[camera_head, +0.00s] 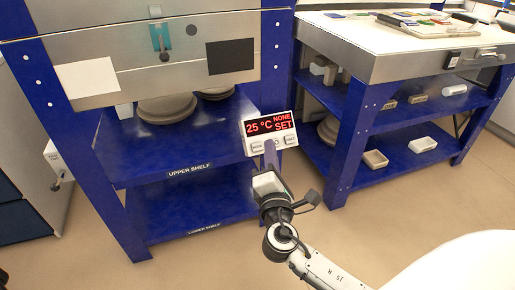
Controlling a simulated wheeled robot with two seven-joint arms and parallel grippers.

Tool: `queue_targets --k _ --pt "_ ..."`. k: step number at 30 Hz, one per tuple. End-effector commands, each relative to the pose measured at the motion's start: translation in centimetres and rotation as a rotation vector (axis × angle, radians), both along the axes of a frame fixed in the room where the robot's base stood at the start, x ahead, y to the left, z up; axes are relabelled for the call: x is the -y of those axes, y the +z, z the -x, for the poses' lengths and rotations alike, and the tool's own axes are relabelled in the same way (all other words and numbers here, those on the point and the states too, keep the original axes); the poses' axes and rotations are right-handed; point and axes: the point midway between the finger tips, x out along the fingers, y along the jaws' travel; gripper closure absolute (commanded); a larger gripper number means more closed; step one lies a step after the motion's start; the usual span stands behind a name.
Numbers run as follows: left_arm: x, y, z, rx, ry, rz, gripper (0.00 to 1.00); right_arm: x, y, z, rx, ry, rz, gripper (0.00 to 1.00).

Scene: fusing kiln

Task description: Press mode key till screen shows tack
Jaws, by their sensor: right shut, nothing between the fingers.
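The controller (270,128) is a small white box at the front right of the blue kiln stand. Its dark screen shows red text: "25 °C", "NONE" and "SET". Below the screen, a left key (257,147) and a right key (290,140) show; their lettering is too small to read surely. My right gripper (270,150) is shut and empty, with its tip just in front of the controller's lower edge, between these keys. It hides part of the lower panel, and I cannot tell whether it touches. My left gripper is out of view.
The kiln (130,75) stands on the blue stand, with round shelves (165,110) on its upper shelf (190,150). The floor (400,210) between is clear.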

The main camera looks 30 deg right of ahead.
Motion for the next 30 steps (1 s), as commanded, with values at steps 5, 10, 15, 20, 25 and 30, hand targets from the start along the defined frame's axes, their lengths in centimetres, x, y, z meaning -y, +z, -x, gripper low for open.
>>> queue_targets --k 5,10,15,20,25,30 --pt "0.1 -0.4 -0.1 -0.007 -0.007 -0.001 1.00 0.1 -0.5 -0.3 0.000 0.001 -0.002 1.00" --pt "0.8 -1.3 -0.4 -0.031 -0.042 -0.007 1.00 0.4 -1.8 -1.7 0.001 0.000 -0.003 1.00" --pt "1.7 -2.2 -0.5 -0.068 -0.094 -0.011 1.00 0.9 -3.5 -3.6 0.000 0.001 -0.003 1.00" --pt "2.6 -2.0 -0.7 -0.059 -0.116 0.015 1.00 1.2 -4.7 -5.2 0.000 0.001 -0.003 1.00" --pt "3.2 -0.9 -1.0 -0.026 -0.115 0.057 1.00 1.5 -5.4 -6.3 0.000 0.000 -0.005 1.00" --pt "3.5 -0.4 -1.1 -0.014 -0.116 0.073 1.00 1.6 -5.6 -6.7 -0.001 0.001 -0.005 1.00"
